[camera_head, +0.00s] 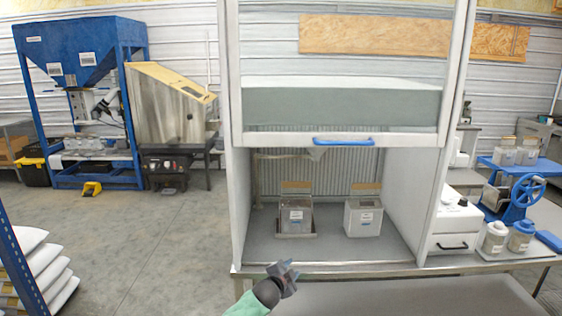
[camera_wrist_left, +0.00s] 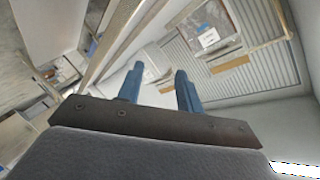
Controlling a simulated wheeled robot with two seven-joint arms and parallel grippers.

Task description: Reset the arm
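My left gripper (camera_head: 284,272) comes in at the bottom of the head view, in front of the front edge of the cabinet's bench. In the left wrist view its two blue fingers (camera_wrist_left: 160,88) stand apart with nothing between them. Beyond them the wrist view shows the cabinet's inside and a labelled box (camera_wrist_left: 205,35). My right gripper is in neither view.
A fume cabinet (camera_head: 340,140) with a raised sash and blue handle (camera_head: 343,142) stands ahead. Inside are two labelled boxes, a left one (camera_head: 295,215) and a right one (camera_head: 362,217). White sacks (camera_head: 40,270) lie at far left. A blue hopper (camera_head: 75,50) stands behind open floor.

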